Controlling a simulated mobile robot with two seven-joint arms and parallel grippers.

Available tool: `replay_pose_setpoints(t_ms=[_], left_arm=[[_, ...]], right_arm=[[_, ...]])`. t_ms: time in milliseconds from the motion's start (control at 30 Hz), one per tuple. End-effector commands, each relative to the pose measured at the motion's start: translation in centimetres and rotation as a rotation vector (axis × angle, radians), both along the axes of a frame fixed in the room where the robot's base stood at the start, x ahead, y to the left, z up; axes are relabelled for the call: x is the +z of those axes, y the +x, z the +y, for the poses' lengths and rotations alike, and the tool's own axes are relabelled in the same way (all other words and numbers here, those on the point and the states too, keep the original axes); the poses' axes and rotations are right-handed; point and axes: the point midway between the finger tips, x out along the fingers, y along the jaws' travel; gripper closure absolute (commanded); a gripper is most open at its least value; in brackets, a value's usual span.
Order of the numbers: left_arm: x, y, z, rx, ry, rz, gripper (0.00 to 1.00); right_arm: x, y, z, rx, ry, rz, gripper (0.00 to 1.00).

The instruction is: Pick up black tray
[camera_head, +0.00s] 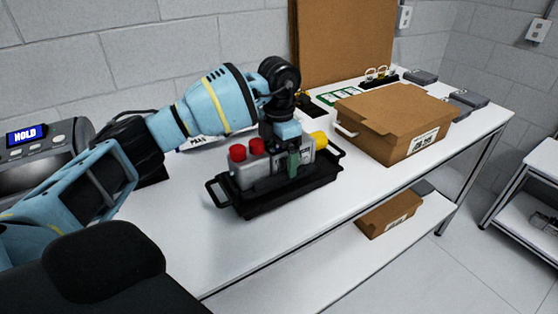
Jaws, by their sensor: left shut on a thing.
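The black tray (290,196) rests on the white table, with a handle at each end. It holds a grey device (254,176) with red caps and a yellow part (319,139) at its right. My left arm reaches in from the left above it. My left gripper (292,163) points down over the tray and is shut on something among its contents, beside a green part. The fingertips are partly hidden, so I cannot tell exactly what they hold. My right gripper is not in view.
A brown cardboard box (392,112) stands right of the tray on the table (330,222). A tall brown board (340,40) leans at the wall. Small dark boxes lie at the far right. A lower shelf holds another carton (390,213). The front table strip is clear.

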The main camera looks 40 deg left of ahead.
Motion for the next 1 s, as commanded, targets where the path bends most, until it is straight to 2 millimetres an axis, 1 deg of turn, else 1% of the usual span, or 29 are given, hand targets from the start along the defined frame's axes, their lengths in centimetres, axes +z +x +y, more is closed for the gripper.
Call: replay_pose_setpoints(t_ms=[33, 133, 367, 467, 800, 1000], left_arm=[[1.1, 0.2, 0.0, 0.0, -0.003, -0.013, 0.6], [2.3, 0.2, 0.0, 0.0, -0.003, -0.013, 0.6], [2.4, -1.8, -1.3, -0.004, -0.002, -0.009, 0.6], [2.6, -2.9, -2.1, -0.003, -0.002, -0.011, 0.6], [3.0, -7.8, -5.5, -0.004, -0.003, -0.01, 0.6], [3.3, -10.3, -7.3, -0.003, -0.002, -0.009, 0.6]], right_arm=[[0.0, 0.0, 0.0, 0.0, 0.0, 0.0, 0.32], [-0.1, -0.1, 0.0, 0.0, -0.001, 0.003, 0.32], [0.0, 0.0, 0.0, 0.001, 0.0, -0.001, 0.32], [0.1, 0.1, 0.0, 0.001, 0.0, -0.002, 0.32], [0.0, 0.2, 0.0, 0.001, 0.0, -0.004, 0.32], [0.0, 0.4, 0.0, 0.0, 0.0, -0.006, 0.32]])
